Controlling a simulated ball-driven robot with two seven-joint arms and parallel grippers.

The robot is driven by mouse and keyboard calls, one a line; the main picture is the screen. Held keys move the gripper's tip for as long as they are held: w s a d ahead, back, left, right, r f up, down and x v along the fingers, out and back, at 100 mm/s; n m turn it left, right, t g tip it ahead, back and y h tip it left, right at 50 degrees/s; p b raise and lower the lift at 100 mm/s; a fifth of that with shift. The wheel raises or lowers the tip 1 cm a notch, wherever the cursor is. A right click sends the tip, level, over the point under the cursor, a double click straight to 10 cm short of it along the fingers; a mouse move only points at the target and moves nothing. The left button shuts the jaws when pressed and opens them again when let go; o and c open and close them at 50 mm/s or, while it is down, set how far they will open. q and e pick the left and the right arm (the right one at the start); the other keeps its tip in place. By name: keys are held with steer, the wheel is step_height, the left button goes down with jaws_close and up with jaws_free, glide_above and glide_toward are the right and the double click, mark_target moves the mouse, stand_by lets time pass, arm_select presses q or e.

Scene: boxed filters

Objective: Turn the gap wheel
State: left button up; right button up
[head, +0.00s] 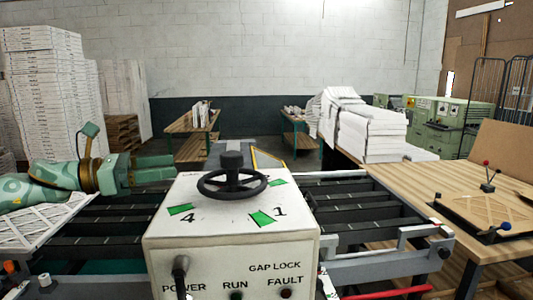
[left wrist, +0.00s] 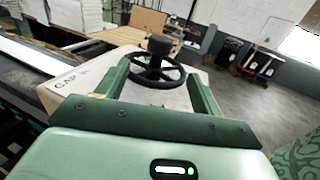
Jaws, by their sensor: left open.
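The gap wheel (head: 231,162) is a black handwheel with spokes and a thick central hub. It lies flat on top of a white control box (head: 230,235) marked with green patches and the numbers 4 and 1. My left gripper (head: 172,167) is open, to the left of the wheel and apart from it, with its fingers pointing right. In the left wrist view the wheel (left wrist: 159,47) shows ahead, between and beyond the two green fingers (left wrist: 158,72). Nothing is between the fingers. My right gripper is not in view.
The box front carries a black lever (head: 180,270) and the labels GAP LOCK, POWER, RUN and FAULT. Dark conveyor rails (head: 375,205) lie on both sides. A wooden table (head: 440,190) stands right. Stacked white boxes (head: 45,90) stand at the far left.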

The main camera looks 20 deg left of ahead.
mark_target(233, 153)
arm_select(q)
steer(key=shift+w+d, duration=0.3)
steer(key=shift+w+d+r, duration=0.1)
steer(key=shift+w+d, duration=0.15)
steer(key=p+x, duration=0.2)
steer(key=x, duration=0.1)
steer(key=p+x, duration=0.1)
steer(key=shift+w+d+r+p, duration=0.1)
steer(key=shift+d+r+p, duration=0.1)
steer(key=shift+r+p, duration=0.15)
steer(key=p+x, duration=0.1)
steer(key=x, duration=0.2)
steer(key=p+x, duration=0.1)
steer(key=x, duration=0.2)
steer(key=p+x, duration=0.1)
steer(key=x, duration=0.2)
steer(key=shift+w+f, duration=0.15)
steer(key=shift+f, duration=0.15)
steer(key=shift+p+x, duration=0.3)
steer(key=shift+x, duration=0.45)
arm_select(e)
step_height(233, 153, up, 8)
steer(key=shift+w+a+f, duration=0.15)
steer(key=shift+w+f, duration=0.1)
arm_select(q)
steer(key=shift+f, duration=0.15)
steer(key=c, duration=1.4)
